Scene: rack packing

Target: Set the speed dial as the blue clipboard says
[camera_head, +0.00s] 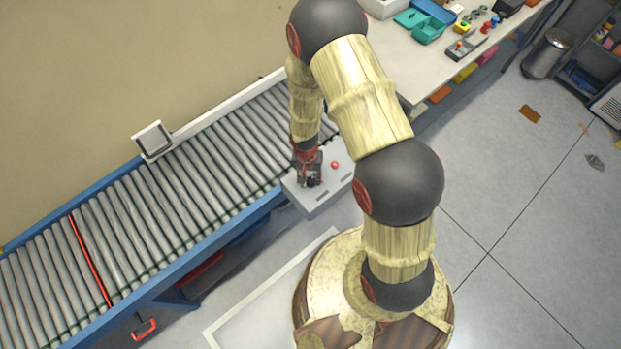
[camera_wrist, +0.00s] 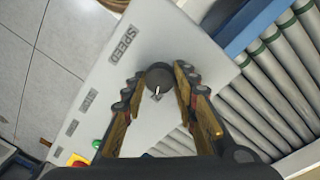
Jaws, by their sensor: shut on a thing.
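The speed dial (camera_wrist: 157,75) is a dark round knob with a light pointer mark, on a light grey control panel (camera_wrist: 155,35) beside the printed word SPEED. My gripper (camera_wrist: 160,80) has one finger on each side of the dial and is shut on it. In the head view my gripper (camera_head: 310,172) reaches down to the control box (camera_head: 318,202) at the conveyor's edge. The fingers partly hide the dial's sides, and I see no printed scale around it. I cannot make out a blue clipboard in either view.
The panel also carries a green button (camera_wrist: 97,143) and a red button on yellow (camera_wrist: 77,160). The roller conveyor (camera_head: 180,180) runs beside the box. A small grey screen (camera_head: 153,140) stands at its far rail. A table (camera_head: 405,70) with trays and small parts lies beyond.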

